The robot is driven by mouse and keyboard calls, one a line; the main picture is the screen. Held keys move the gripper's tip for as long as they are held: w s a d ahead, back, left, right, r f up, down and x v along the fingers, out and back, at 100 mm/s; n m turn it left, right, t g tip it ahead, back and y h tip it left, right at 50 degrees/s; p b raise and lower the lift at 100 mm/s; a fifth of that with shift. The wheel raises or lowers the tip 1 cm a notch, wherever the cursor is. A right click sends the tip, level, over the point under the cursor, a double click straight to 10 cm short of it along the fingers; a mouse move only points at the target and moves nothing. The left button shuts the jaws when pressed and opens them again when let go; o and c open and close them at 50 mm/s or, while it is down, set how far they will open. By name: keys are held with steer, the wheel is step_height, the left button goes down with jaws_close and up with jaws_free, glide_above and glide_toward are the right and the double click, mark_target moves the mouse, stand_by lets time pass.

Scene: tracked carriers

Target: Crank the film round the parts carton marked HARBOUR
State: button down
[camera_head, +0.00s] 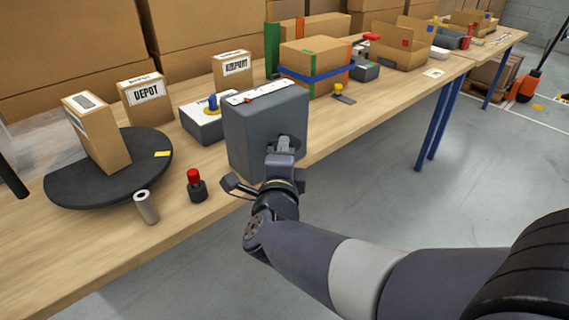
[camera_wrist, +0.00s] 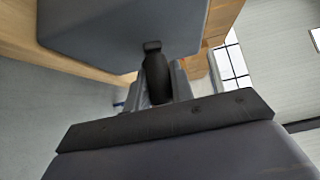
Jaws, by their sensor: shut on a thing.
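A brown carton (camera_head: 97,132) stands upright on a round black turntable (camera_head: 62,188) at the left. The carton's white label faces left and I cannot read it. A grey crank box (camera_head: 240,138) stands to the right, near the table's front edge. My gripper (camera_head: 283,150) is at the box's front face, shut on the crank handle; the handle is mostly hidden by the fingers. In the wrist view the black crank handle (camera_wrist: 157,75) lies between the fingers, against the grey box (camera_wrist: 120,22). I cannot make out film around the carton.
A DEPOT carton (camera_head: 147,98) and another labelled carton (camera_head: 232,69) stand behind. A grey unit with a blue knob (camera_head: 202,122) is beside the box. A strapped carton (camera_head: 313,60) is farther right.

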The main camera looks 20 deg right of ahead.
steer(key=shift+f+n+t+b, duration=0.3)
steer(key=shift+n+t+b, duration=0.15)
steer(key=shift+b, duration=0.4)
steer(key=c, duration=1.2)
jaws_free()
steer(key=shift+s+a, duration=0.1)
steer(key=p+v, duration=0.2)
steer(key=v, duration=0.8)
steer(key=shift+s+a, duration=0.15)
steer(key=shift+s, duration=0.05)
